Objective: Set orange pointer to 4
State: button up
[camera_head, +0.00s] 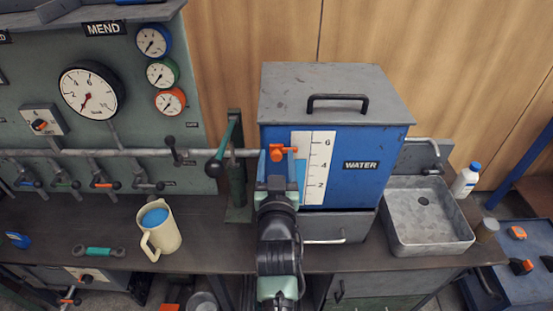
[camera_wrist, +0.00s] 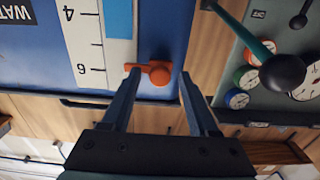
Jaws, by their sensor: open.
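The orange pointer (camera_head: 280,152) is on the front of the blue water tank (camera_head: 345,160). Its arm reaches toward the white scale strip (camera_head: 318,165), which is marked 2, 4 and 6 with 6 at the top. In the wrist view, upside down, the pointer (camera_wrist: 157,70) lies about level with the 6 mark. My gripper (camera_head: 276,162) is open, just below the pointer in the head view. In the wrist view the pointer's knob shows between the fingertips (camera_wrist: 159,74), and one fingertip overlaps its arm. I cannot tell whether they touch.
A green-handled lever (camera_head: 222,150) and a horizontal pipe stand left of the tank. A cream jug (camera_head: 158,228) and a green wrench (camera_head: 98,251) are on the bench. A metal sink (camera_head: 425,225) is at right. The tank lid has a black handle (camera_head: 337,98).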

grip_shut()
dwell(1.4)
